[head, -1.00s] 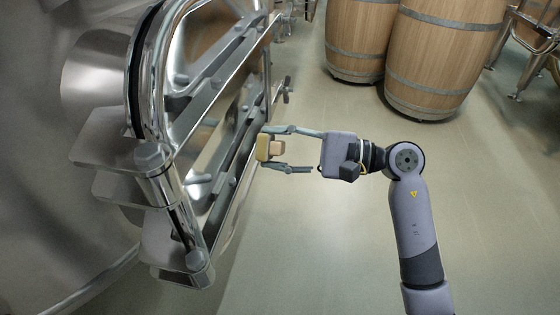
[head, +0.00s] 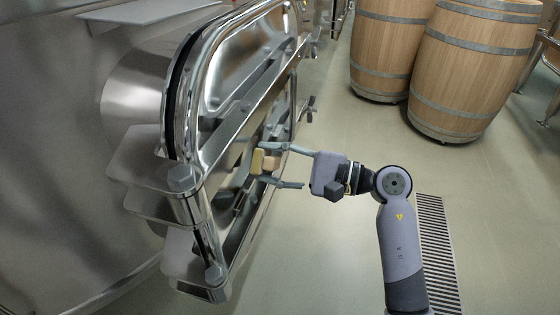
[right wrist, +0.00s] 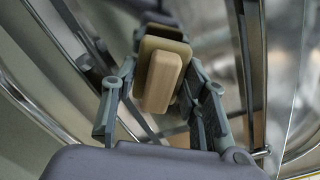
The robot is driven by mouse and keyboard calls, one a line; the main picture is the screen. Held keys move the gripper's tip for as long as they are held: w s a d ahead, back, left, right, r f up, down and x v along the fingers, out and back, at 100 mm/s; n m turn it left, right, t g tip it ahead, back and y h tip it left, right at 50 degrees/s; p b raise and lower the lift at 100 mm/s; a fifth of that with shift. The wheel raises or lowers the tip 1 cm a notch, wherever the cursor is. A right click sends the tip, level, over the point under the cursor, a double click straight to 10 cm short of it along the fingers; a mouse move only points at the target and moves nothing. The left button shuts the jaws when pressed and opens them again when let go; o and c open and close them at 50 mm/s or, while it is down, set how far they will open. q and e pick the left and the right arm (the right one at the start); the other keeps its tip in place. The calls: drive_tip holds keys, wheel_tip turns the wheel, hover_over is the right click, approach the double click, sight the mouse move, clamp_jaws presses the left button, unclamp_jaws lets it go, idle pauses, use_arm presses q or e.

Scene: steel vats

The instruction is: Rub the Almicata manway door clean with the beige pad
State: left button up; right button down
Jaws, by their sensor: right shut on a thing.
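The manway door (head: 262,70) is a shiny steel door with a rounded frame and crossbars, standing open from the vat on a hinge at its left. The beige pad (head: 257,162) has a lighter block-shaped grip (head: 270,163). My right gripper (head: 277,166) is shut on the pad's grip, and the pad faces the door. In the right wrist view the pad (right wrist: 153,43) and its grip (right wrist: 161,82) sit between the fingers. Whether the pad touches the door cannot be told. My left gripper is not in view.
The steel vat (head: 60,130) fills the left side. Hinge plates (head: 140,160) and clamp handles (head: 308,108) stick out around the door. Wooden barrels (head: 470,70) stand at the back right. The floor (head: 330,250) is clear, with a drain grate (head: 435,240) at the right.

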drive_tip(key=shift+a, duration=0.1)
idle(0.6)
drive_tip(key=shift+a, duration=0.1)
drive_tip(key=shift+w+a, duration=0.1)
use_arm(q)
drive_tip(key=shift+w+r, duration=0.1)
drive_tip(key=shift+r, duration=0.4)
use_arm(e)
drive_tip(key=shift+a, duration=0.15)
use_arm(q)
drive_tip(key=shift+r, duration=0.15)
use_arm(e)
drive_tip(key=shift+w+a, duration=0.1)
drive_tip(key=shift+a, duration=0.1)
use_arm(q)
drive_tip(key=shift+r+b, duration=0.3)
drive_tip(key=shift+b, duration=0.1)
use_arm(e)
drive_tip(key=shift+w, duration=0.15)
